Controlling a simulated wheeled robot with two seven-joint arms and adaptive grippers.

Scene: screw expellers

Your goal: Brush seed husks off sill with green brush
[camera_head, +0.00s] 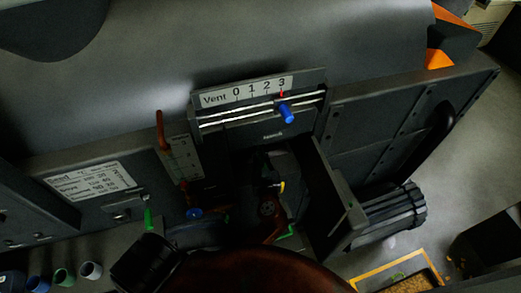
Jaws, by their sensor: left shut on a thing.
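My left gripper (270,207) is in the dark, narrow bay at the middle of the machine, below the vent scale. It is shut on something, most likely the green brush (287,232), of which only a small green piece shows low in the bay. The shadow and a dark red-brown rounded shape hide the rest of the brush. The sill and any husks on it are too dark to make out. My right gripper is not in view.
A vent scale with a blue slider knob (287,112) is above the bay. A red lever (160,132) and blue knob (194,213) are to its left. A ribbed black cylinder (390,215) juts out right. A yellow-edged tray (398,276) is at bottom right; small cups (64,276) stand bottom left.

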